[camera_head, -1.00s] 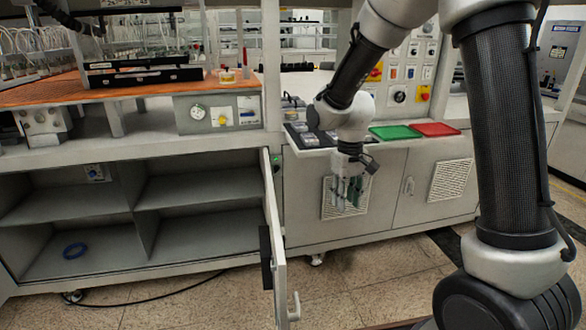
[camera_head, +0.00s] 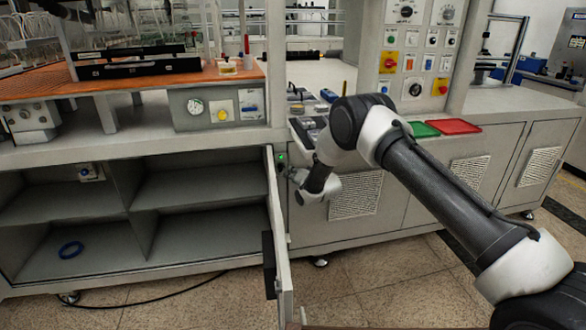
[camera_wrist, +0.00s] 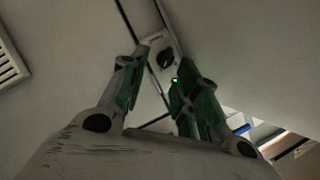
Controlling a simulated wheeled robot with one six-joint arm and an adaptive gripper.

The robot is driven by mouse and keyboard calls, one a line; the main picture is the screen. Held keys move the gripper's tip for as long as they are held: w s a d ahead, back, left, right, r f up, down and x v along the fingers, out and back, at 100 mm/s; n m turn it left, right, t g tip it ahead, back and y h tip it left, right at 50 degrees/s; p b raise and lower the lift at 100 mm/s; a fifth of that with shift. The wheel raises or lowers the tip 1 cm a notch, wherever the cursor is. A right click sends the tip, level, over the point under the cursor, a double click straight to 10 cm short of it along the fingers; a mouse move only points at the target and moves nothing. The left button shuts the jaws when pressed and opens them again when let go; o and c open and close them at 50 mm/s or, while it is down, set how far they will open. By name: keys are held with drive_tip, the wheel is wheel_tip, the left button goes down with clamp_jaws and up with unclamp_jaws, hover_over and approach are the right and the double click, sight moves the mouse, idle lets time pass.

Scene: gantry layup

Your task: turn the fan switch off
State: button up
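The fan switch (camera_wrist: 165,57) is a small pale plate with a dark rotary knob, seen in the wrist view just beyond my fingertips. A green lamp glows near it, by the right fingertip. In the head view the switch (camera_head: 281,165) is small, on the cabinet front beside the open door, also with a green light. My gripper (camera_wrist: 161,70) is open, its two green-padded fingers apart with nothing held between them. The knob shows in line with the gap, and I cannot tell whether a finger touches it. In the head view my gripper is largely hidden by my wrist.
An open cabinet door (camera_head: 283,260) stands out just left of the switch. A vent grille (camera_head: 356,195) is to the right. Green (camera_head: 424,130) and red (camera_head: 455,127) trays lie on the counter above.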

sight(284, 168)
drive_tip(key=shift+m+t, duration=0.3)
drive_tip(key=shift+m, duration=0.1)
drive_tip(key=shift+a+r+x, duration=0.1)
drive_tip(key=shift+r+x, duration=0.1)
drive_tip(key=shift+x, duration=1.1)
drive_tip(key=shift+a+r+x, duration=0.1)
drive_tip(key=shift+r+x, duration=0.1)
drive_tip(key=shift+x, duration=1.1)
drive_tip(key=shift+a+r+x, duration=0.1)
drive_tip(key=shift+r+x, duration=0.1)
drive_tip(key=shift+x, duration=1.1)
drive_tip(key=shift+d, duration=0.1)
clamp_jaws()
